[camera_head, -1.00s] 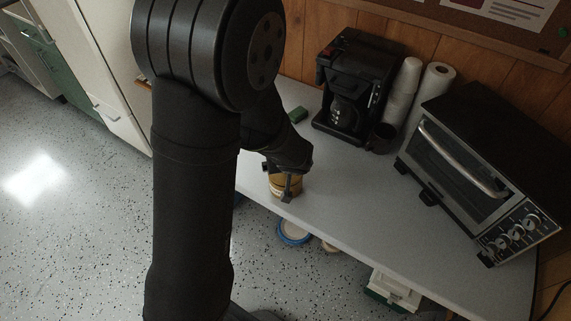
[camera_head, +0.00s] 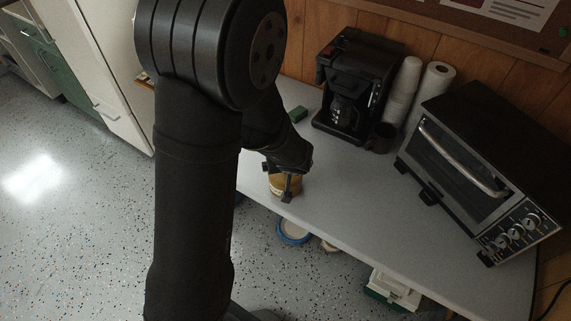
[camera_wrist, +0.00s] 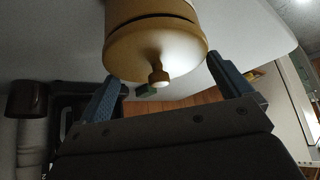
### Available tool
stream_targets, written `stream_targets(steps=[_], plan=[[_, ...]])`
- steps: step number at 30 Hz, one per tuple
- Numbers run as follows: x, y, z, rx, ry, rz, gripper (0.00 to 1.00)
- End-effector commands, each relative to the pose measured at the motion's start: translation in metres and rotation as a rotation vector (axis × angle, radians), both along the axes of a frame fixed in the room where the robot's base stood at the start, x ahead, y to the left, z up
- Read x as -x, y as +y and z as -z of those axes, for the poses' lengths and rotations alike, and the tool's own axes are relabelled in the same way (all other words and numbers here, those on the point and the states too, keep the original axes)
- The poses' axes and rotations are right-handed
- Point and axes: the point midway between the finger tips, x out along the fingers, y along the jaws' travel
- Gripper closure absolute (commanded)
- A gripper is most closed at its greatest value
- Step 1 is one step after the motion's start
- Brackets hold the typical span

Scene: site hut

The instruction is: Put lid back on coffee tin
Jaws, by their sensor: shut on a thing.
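The coffee tin (camera_head: 284,190) is a tan, round tin standing near the front edge of the white table in the head view. In the wrist view the tin body (camera_wrist: 150,12) is at the top. Its tan lid (camera_wrist: 135,55) has a small round knob (camera_wrist: 158,78). The lid lies against the tin's mouth, with a dark crescent gap showing along part of the seam; I cannot tell whether it is fully seated. My gripper (camera_wrist: 164,68) is shut on the lid, one finger at each side of its rim. In the head view my arm partly hides both.
A black coffee maker (camera_head: 345,90), a dark mug (camera_head: 381,138), stacked cups (camera_head: 402,95) and a paper roll (camera_head: 432,85) stand at the back. A toaster oven (camera_head: 470,165) fills the right. A green block (camera_head: 298,114) lies behind the tin. The table (camera_head: 345,205) is clear right of the tin.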

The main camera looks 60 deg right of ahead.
Motion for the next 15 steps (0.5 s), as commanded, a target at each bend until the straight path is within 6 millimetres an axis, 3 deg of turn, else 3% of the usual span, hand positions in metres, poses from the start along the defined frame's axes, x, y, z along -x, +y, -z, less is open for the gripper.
stream_targets(steps=[11,12,15], plan=[[0.0,-0.0001,0.0002,0.0,0.0,0.0,0.3],[0.0,-0.0001,0.0002,0.0,0.0,0.0,0.0],[0.0,-0.0001,0.0002,0.0,0.0,0.0,0.0]])
